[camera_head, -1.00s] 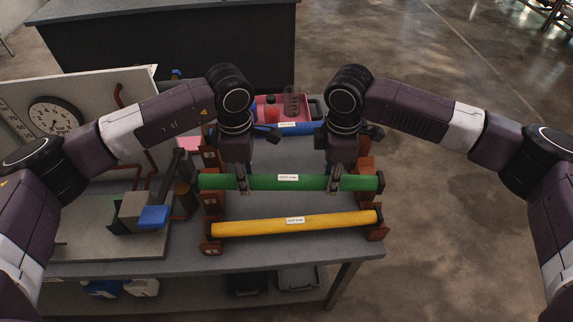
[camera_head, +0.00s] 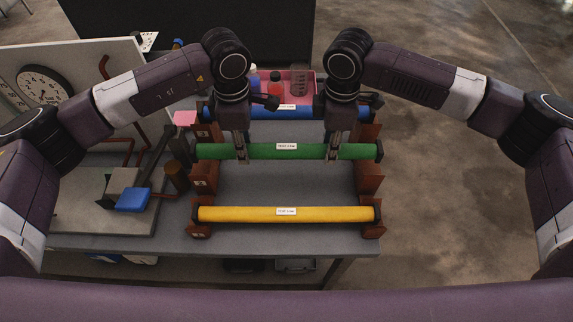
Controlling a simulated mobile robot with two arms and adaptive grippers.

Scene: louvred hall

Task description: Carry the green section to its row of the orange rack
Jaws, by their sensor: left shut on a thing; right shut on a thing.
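The green section (camera_head: 290,157) is a long tube with a white label and dark end caps, level across the picture. My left gripper (camera_head: 242,156) is shut on it left of the label, and my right gripper (camera_head: 330,156) is shut on it to the right. The orange rack shows as brown-orange brackets on the left (camera_head: 204,178) and right (camera_head: 370,180). The green section's ends are near the middle brackets; I cannot tell whether they touch. A yellow section (camera_head: 250,215) lies in the front row. A blue section (camera_head: 300,113) lies at the back, partly hidden by my grippers.
A pink tray (camera_head: 309,78) with bottles stands behind the rack. To the left are a gauge panel (camera_head: 85,75), a blue block (camera_head: 132,200) and a brown cylinder (camera_head: 176,178). The grey tabletop (camera_head: 285,185) is bare between the green and yellow sections.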

